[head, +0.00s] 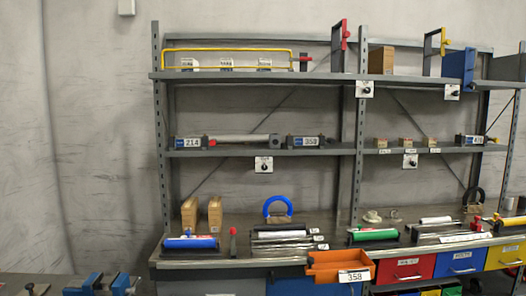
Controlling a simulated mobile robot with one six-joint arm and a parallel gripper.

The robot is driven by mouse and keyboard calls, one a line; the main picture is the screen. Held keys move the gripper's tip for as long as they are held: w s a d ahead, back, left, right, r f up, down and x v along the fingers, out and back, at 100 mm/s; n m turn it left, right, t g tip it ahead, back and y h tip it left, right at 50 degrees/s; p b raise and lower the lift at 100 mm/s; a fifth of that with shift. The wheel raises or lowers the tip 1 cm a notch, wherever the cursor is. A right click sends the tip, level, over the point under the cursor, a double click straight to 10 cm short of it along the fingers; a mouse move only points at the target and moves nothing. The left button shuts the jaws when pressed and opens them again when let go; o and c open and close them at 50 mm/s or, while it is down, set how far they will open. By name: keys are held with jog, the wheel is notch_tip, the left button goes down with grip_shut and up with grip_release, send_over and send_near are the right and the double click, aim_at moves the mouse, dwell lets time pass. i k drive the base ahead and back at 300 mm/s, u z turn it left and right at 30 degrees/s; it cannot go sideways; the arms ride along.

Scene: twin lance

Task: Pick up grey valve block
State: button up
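I cannot tell for sure which thing is the grey valve block. Small dark grey blocks with white labels and blue ends sit on the middle shelf. One is the block labelled 214 (190,142) at the left. Another labelled grey block (309,142) sits right of a grey cylinder (244,140). A third labelled block (469,140) is at the far right of that shelf. They rest upright and nothing touches them from the front. My gripper does not show in the head view.
A grey steel rack (262,152) stands against the wall. Its top shelf holds a yellow frame (226,50) and a blue box (459,65). The workbench below carries rollers, a blue ring (278,204) and an orange bin (338,266). Blue clamp-like parts (122,284) show at lower left.

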aim_at(275, 139)
jog(key=u, duration=0.35)
jog(key=i, duration=2.4)
jog(key=z, duration=0.35)
